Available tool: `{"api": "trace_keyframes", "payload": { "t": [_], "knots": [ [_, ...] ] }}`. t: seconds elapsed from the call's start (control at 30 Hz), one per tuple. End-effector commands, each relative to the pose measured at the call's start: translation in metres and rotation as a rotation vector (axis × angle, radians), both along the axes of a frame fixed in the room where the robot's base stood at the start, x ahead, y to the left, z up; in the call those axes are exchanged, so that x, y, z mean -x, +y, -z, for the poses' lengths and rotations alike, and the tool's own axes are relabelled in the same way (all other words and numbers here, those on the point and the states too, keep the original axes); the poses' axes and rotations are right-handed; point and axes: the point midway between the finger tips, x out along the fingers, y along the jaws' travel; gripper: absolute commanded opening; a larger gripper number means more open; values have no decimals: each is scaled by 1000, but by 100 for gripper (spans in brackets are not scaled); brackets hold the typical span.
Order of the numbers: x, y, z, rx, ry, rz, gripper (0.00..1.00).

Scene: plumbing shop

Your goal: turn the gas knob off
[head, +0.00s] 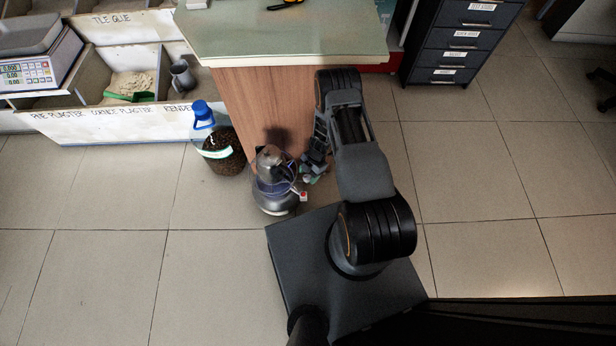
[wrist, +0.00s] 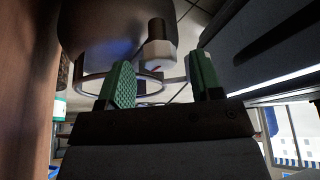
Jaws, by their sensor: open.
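My gripper (head: 314,172) is low, just right of the appliance. In the wrist view my gripper (wrist: 160,62) is open, its two green pads apart. A pale hex-shaped fitting (wrist: 160,53) on a dark stem shows between and beyond the pads, next to a large dark rounded body (wrist: 108,35). I see no contact with the pads.
The wooden counter (head: 258,100) stands close behind my gripper. A blue-capped bottle (head: 222,150) with dark contents is left of the appliance. Bins (head: 135,122) line the back left, and a drawer cabinet (head: 458,45) is at the back right. Floor tiles are clear left and right.

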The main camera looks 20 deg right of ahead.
Motion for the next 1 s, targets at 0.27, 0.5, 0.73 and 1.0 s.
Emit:
{"api": "trace_keyframes", "payload": {
  "t": [0.27, 0.5, 0.73, 1.0],
  "knots": [
    [2, 4, 11, 1, 0, 0, 59],
    [2, 5, 11, 1, -1, -1, 59],
    [2, 5, 11, 1, 0, 0, 37],
    [2, 5, 11, 0, 0, 0, 12]
  ]
}}
